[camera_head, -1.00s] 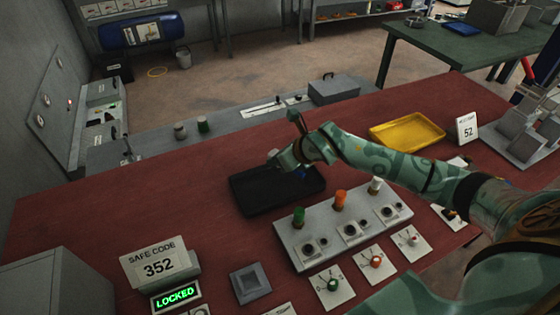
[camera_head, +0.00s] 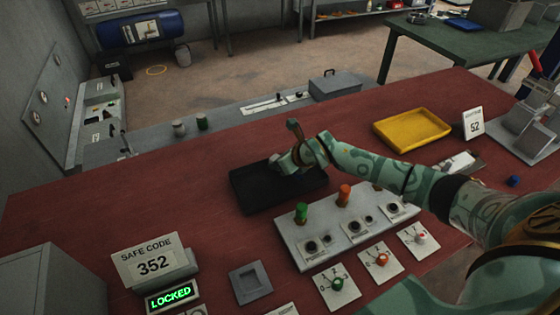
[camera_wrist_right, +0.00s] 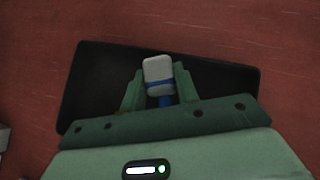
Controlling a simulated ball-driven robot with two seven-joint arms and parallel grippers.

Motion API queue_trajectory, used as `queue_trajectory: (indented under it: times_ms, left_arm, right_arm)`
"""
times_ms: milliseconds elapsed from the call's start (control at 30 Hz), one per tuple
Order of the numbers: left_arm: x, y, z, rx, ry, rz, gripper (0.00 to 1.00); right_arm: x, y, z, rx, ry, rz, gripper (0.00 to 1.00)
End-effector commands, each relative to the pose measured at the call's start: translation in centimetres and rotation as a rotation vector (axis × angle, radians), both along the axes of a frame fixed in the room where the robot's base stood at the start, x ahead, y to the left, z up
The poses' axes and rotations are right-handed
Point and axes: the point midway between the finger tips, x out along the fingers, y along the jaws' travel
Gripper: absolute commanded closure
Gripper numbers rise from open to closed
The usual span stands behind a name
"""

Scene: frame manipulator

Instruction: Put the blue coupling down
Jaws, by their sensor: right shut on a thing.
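The blue coupling (camera_wrist_right: 160,84) shows in the right wrist view as a pale block-shaped top with a blue band and a blue stem. My right gripper (camera_wrist_right: 160,92) is shut on it, with one green finger on each side. In the head view my right gripper (camera_head: 284,167) is over the black tray (camera_head: 250,202), and the coupling is mostly hidden there. I cannot tell whether it touches the tray floor. My left gripper is not in view.
A grey panel (camera_head: 292,245) with green (camera_head: 301,213) and orange (camera_head: 344,195) pieces stands in front of the tray. A yellow tray (camera_head: 412,130) lies to the right. A small blue object (camera_head: 513,181) sits at far right. The red table left of the tray is clear.

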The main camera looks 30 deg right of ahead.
Motion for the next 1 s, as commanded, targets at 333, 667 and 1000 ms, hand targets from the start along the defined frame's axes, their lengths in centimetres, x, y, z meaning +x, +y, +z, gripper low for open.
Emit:
queue_trajectory:
  times_ms: [333, 667, 1000]
  left_arm:
    - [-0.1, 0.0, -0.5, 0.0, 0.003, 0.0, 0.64]
    - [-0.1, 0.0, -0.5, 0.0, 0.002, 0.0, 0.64]
    - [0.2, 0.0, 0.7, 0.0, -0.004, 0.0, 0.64]
  right_arm:
    - [0.0, 0.0, -1.2, 0.0, 0.001, -0.001, 1.0]
    - [0.0, 0.0, -1.2, 0.0, 0.001, -0.001, 0.48]
    - [-0.6, -0.3, 1.1, -0.002, -0.001, 0.001, 0.48]
